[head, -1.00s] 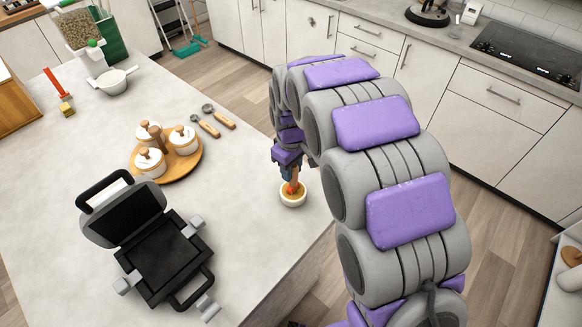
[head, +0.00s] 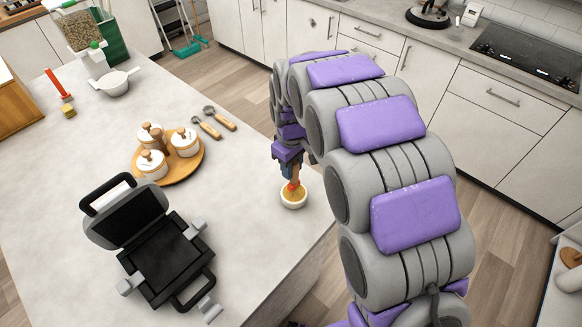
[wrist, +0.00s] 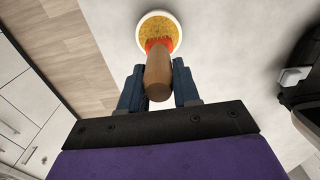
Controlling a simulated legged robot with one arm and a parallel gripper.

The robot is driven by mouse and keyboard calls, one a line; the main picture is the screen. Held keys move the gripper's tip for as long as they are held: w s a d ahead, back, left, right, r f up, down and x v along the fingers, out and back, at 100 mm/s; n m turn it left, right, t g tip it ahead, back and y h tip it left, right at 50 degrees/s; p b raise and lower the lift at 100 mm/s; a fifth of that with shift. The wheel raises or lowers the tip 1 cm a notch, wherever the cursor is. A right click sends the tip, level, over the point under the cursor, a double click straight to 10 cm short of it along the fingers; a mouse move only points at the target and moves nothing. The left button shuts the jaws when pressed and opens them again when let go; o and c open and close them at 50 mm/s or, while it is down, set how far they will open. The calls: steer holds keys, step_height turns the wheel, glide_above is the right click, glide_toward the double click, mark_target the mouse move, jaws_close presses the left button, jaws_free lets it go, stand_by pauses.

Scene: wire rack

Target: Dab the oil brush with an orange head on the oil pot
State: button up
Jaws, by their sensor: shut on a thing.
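The oil brush (wrist: 158,73) has a brown wooden handle and an orange head. My gripper (wrist: 158,82) is shut on its handle, and the head points away from the gripper toward the oil pot. The oil pot (wrist: 147,17) is a small white bowl with yellowish contents. In the head view the pot (head: 293,204) stands near the counter's right edge. My gripper (head: 291,172) is above it, and the orange head (head: 293,189) is at or just over its contents. Whether the head touches the oil is unclear.
An open black grill (head: 165,258) stands at the front left of the counter (head: 60,200). A round wooden tray (head: 190,172) with several lidded white jars is behind it. Counter around the pot is clear.

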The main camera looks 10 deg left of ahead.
steer(key=shift+r+p, duration=0.9)
steer(key=shift+r, duration=1.45)
